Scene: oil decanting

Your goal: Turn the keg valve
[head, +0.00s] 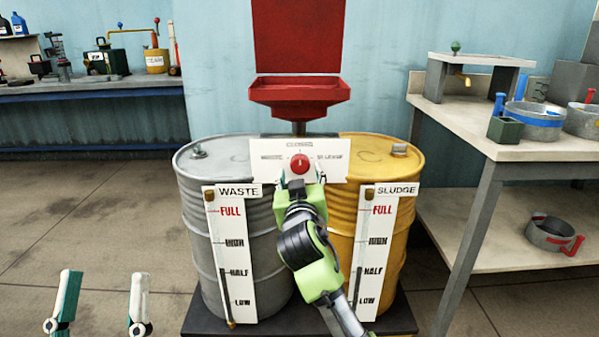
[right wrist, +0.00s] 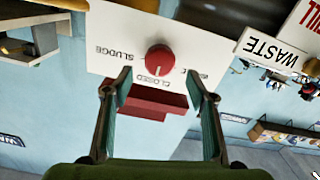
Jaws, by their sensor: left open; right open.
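The round red valve knob (head: 300,163) sits on a white panel (head: 268,152) above and between the two drums. The panel is marked CLOSED at the top, WASTE on the left and SLUDGE on the right. In the right wrist view the panel is upside down, and a pale mark on the knob (right wrist: 160,60) appears to point toward CLOSED. My right gripper (head: 301,177) is in front of the knob. Its open fingers (right wrist: 159,88) stand on either side, just short of the knob; contact cannot be told. My left gripper (head: 106,274) is open and empty at lower left.
A grey WASTE drum (head: 193,190) and a yellow SLUDGE drum (head: 405,200) stand below, with level gauges in front. A red funnel tray (head: 299,92) is above the panel. A workbench (head: 478,140) with pans is at right; another bench (head: 110,92) is at back left.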

